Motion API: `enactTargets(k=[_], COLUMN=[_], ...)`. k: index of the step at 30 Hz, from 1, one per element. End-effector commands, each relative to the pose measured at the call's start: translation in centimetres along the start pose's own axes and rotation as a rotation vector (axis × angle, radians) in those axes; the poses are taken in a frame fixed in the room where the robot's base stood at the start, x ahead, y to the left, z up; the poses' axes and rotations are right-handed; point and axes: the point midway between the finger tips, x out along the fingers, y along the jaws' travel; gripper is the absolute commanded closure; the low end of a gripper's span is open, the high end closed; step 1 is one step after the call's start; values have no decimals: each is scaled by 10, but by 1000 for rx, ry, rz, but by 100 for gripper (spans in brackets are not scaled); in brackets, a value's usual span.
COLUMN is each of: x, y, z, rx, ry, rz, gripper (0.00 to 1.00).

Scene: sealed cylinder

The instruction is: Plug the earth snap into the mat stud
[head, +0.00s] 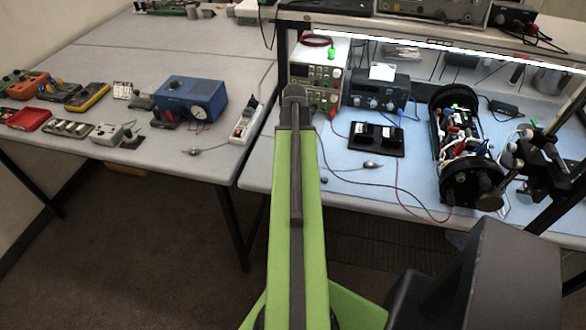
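A light blue mat (347,198) covers much of the right bench. A small dark round spot (323,180) near the mat's front left may be the mat stud; it is too small to be sure. A thin dark cable (405,203) curves over the mat from the instruments to the front edge. A small silver piece (372,165) lies on the mat and could be a snap or clip; I cannot tell. My green arm link reaches up the middle of the head view and covers the mat's left edge. I cannot make out my gripper's fingers anywhere.
A black tray (376,139) and instruments (318,72) stand behind. The left bench (110,55) holds meters and a blue box (190,97). The mat's front middle is fairly clear.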

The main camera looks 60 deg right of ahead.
Motion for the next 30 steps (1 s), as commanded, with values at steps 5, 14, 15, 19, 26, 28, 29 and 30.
enactTargets(k=[5, 14, 15, 19, 26, 28, 29, 30], x=[9, 8, 8, 8, 8, 8, 8, 8], y=[0, 0, 0, 0, 0, 0, 0, 0], z=[0, 0, 0, 0, 0, 0, 0, 0], rx=[0, 0, 0, 0, 0, 0, 0, 0], ry=[0, 0, 0, 0, 0, 0, 0, 0], rz=[0, 0, 0, 0, 0, 0, 0, 0], gripper=[42, 52, 58, 75, 100, 100, 100, 100])
